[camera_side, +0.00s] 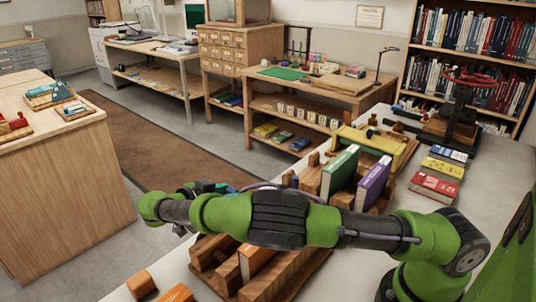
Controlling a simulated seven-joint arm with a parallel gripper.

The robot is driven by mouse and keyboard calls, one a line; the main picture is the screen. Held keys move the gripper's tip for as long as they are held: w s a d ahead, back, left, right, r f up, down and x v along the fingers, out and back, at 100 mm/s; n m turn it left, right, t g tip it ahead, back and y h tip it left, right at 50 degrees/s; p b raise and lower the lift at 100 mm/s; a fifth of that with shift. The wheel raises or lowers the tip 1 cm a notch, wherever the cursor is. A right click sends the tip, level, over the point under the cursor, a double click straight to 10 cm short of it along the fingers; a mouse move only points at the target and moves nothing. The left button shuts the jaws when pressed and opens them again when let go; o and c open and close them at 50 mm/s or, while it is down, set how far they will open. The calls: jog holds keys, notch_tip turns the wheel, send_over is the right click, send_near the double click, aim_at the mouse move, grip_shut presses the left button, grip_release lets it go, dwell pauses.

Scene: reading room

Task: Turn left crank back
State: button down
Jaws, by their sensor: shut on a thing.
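My arm crosses the picture from the lower right to the left, and its wrist bends away at the left end. A green book (340,172) and a purple book (372,184) stand upright in wooden holders beyond the arm.
A yellow piece (369,140) lies on a wooden stand behind the books. A black press with a red wheel (470,78) stands at the back right. Red (435,187) and yellow (443,168) books lie on the white bench. Orange blocks (141,284) sit at the bottom left.

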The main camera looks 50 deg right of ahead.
jog(key=c, duration=0.7)
grip_release()
jog(key=shift+w+f, duration=0.1)
jog(key=shift+w, duration=0.15)
jog(key=shift+v, duration=6.1)
jog(key=shift+s, duration=0.1)
jog(key=shift+c, duration=0.3)
